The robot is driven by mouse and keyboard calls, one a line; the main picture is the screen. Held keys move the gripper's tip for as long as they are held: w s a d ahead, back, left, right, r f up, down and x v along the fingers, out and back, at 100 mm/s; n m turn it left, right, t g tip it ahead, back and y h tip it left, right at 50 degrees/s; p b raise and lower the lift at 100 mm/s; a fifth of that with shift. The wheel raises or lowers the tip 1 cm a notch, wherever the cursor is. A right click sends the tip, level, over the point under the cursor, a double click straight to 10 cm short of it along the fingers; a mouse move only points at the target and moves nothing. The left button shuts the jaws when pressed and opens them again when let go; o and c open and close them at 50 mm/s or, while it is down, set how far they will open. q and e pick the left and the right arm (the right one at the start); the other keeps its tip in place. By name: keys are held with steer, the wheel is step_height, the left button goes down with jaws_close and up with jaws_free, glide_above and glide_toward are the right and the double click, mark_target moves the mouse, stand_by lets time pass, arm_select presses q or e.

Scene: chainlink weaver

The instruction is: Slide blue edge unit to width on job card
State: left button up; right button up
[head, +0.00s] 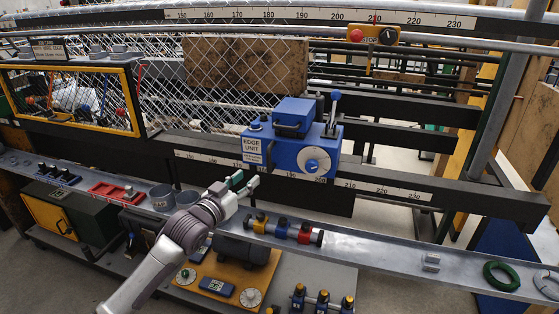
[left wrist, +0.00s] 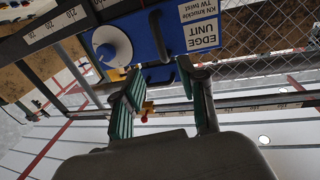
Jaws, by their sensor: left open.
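The blue edge unit (head: 297,146) sits on the dark lower rail, with a white "EDGE UNIT" label, a round white-and-blue dial and a blue-knobbed lever. Its right part stands over the scale near the 200 mark. My left gripper (head: 248,184) is open just below and left of the unit, above the grey ledge. In the left wrist view the edge unit (left wrist: 137,44) fills the upper middle, and a dark handle on it (left wrist: 160,74) shows between and beyond the open fingers (left wrist: 164,92). I cannot tell whether they touch. The job card's writing is not readable. My right gripper is not in view.
The lower scale (head: 386,191) runs both ways from the unit. An upper scale has a yellow stop box (head: 371,35) with a red button. The grey ledge (head: 385,255) carries colored knobs (head: 287,229), grey cups (head: 162,197), a red tray (head: 116,192) and a green ring (head: 501,276).

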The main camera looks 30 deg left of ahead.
mark_target(268, 161)
arm_select(q)
steer(key=w, duration=0.3)
steer(key=w+p, duration=0.1)
steer(key=w, duration=0.3)
steer(key=w+p, duration=0.1)
steer(key=w, duration=0.3)
steer(key=shift+w+a, duration=0.15)
steer(key=shift+a, duration=0.1)
steer(key=shift+w, duration=0.65)
steer(key=shift+f, duration=0.1)
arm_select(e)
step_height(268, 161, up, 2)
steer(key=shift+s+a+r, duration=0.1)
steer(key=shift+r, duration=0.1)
arm_select(q)
steer(key=c, duration=0.6)
jaws_close()
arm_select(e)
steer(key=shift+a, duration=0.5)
